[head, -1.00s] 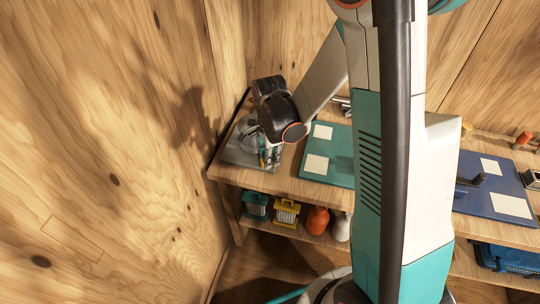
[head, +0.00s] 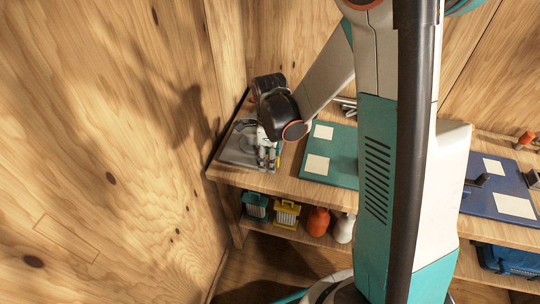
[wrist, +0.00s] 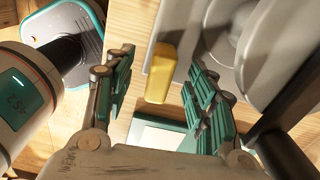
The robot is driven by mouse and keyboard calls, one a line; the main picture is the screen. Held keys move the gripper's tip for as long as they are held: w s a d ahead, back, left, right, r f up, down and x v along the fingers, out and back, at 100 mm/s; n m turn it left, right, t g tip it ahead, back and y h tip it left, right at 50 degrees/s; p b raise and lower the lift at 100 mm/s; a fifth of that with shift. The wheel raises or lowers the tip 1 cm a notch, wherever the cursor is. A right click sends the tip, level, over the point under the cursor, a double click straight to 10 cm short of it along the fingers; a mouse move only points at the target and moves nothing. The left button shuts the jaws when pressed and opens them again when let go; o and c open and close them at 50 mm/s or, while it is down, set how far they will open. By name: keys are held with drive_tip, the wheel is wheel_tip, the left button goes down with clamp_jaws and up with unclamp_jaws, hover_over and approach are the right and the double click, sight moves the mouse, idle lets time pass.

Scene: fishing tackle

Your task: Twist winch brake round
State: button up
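The winch is a grey metal unit with round drums (wrist: 262,45) at the right of the wrist view. Its grey base (head: 238,153) shows on the bench's left end in the head view. A yellow lever-like piece (wrist: 163,75), apparently the brake handle, sticks out from a grey part of it. In the wrist view my gripper (wrist: 158,62) is open, with teal-padded fingers on either side of the yellow piece and visible gaps to both. In the head view my gripper (head: 267,160) points down over the winch, and my wrist hides much of it.
A teal board (head: 341,164) with pale cards lies right of the winch. A blue board (head: 490,189) is farther right. Lanterns (head: 286,213) and orange and white bottles (head: 318,220) stand on the lower shelf. The wooden wall (head: 215,75) is close on the left.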

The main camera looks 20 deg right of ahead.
drive_tip(key=shift+r, duration=0.1)
drive_tip(key=shift+r+p, duration=2.5)
drive_tip(key=shift+r, duration=0.95)
drive_tip(key=shift+r, duration=0.15)
drive_tip(key=s+r+n+t, duration=0.7)
drive_tip(key=s+r+n, duration=0.8)
drive_tip(key=r+n, duration=0.4)
drive_tip(key=n, duration=0.5)
